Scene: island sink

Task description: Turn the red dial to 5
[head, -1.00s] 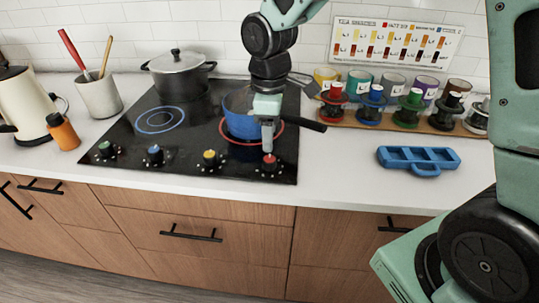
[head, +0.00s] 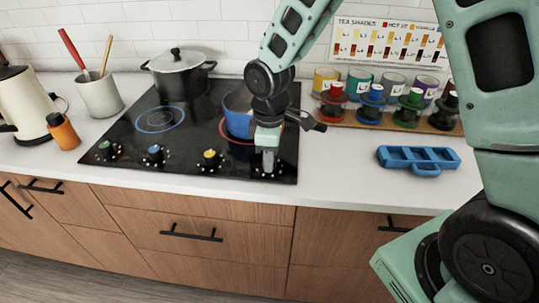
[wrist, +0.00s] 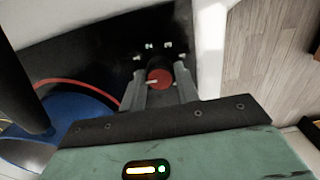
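The red dial (wrist: 160,78) shows in the wrist view between the two fingers of my gripper (wrist: 161,75), with a white pointer mark toward the left of the picture. White marks are on the black panel beyond it. The fingers stand apart on either side of the dial; a narrow gap seems to show on the left, and contact on the right is unclear. In the head view my gripper (head: 268,172) is down at the right front of the black cooktop (head: 190,135) and hides the red dial.
A blue pot (head: 238,122) stands on the red-ringed burner just behind my gripper. Yellow (head: 210,158), blue (head: 154,154) and green (head: 107,149) dials lie to the left. A blue tray (head: 418,159) is on the counter at right.

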